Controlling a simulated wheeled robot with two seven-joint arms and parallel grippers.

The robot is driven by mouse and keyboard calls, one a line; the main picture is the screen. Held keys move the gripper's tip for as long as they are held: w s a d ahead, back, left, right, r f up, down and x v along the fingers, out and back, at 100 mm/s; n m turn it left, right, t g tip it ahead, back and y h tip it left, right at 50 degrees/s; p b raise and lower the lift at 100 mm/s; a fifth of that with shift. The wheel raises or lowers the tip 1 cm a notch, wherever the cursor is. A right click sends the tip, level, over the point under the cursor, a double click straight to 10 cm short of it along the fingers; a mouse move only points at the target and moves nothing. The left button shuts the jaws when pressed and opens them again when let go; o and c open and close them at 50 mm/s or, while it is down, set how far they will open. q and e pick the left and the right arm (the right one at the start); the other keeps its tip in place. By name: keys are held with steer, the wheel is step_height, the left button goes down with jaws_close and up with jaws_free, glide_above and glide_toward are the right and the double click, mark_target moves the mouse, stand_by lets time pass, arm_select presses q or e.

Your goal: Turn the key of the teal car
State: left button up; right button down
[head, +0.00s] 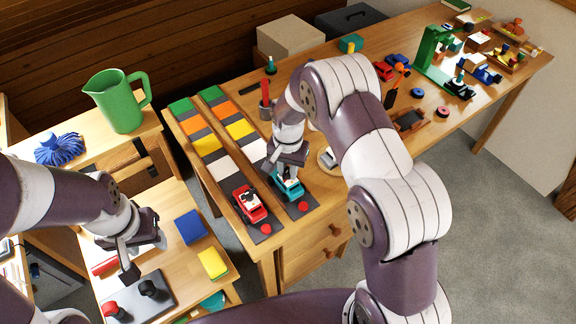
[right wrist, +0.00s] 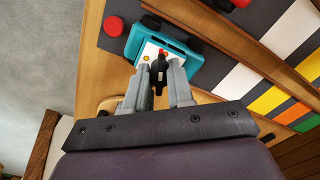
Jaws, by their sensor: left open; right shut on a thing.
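The teal car (head: 290,186) stands at the near end of the right-hand dark track with coloured bands. In the right wrist view the teal car (right wrist: 181,50) shows a pale top with a dark key (right wrist: 158,72) standing between my fingers. My right gripper (head: 285,172) is over the car and shut on the key; in the right wrist view its fingertips (right wrist: 160,78) close around it. My left gripper (head: 128,262) is open, low over the lower left table, near a dark grey plate with a red knob and a black knob.
A red car (head: 248,204) stands on the neighbouring track, close to the left. Red buttons (head: 303,206) lie at the near track ends. A green jug (head: 119,101) stands at the left. A blue block (head: 190,227) and a yellow block (head: 212,263) lie on the lower table.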

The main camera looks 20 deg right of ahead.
mark_target(288, 170)
steer(key=m+p, duration=0.1)
steer(key=m, duration=0.4)
steer(key=shift+w+r+m, duration=0.1)
steer(key=shift+m, duration=0.2)
steer(key=shift+m+p, duration=0.35)
steer(key=shift+m, duration=1.85)
steer(key=c, duration=1)
jaws_free()
step_height(288, 170, up, 13)
steer(key=shift+f+b, duration=0.2)
steer(key=shift+b, duration=0.35)
